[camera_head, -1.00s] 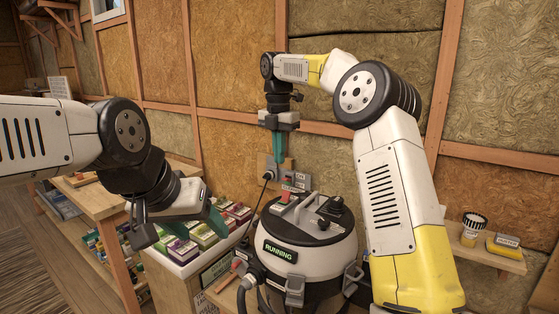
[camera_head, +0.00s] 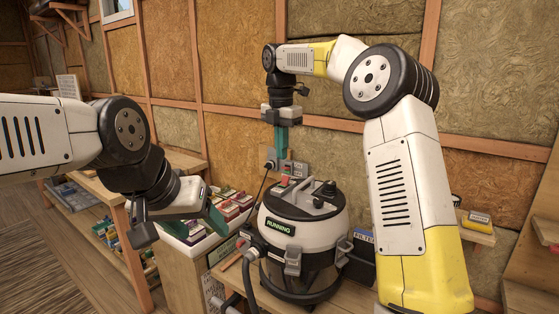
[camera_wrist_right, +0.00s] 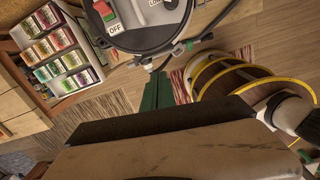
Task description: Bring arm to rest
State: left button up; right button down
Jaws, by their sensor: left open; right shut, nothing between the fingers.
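My right arm arches up on the right of the head view and hangs down at its end.
A round vacuum (camera_head: 301,235) with a lit RUNNING sign stands on a wooden bench between my arms. A tray of coloured packets (camera_head: 229,210) is left of it. A yellow box (camera_head: 479,218) sits on a small shelf at right. Wooden shelving (camera_head: 73,200) stands at left.

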jog(key=s+d+r+m+t, duration=0.1)
jog(key=s+d+r+m, duration=0.1)
jog(key=s+d+m, duration=0.4)
jog(key=s+d+r+m+t, duration=0.2)
jog(key=s+d+m, duration=0.1)
jog(key=s+m, duration=0.65)
jog(key=s+d+f+m+t+y, duration=0.1)
jog(key=s+d+f+m, duration=0.1)
jog(key=s+f+m, duration=0.2)
jog(key=s+d+f+m+t+y, duration=0.1)
jog(key=s+d+f+m, duration=0.1)
jog(key=s+f+m, duration=0.2)
jog(key=s+m, duration=0.3)
jog(key=s, duration=0.5)
jog(key=shift+d+f+m, duration=0.15)
jog(key=shift+d+m, duration=0.15)
jog(key=shift+m, duration=0.05)
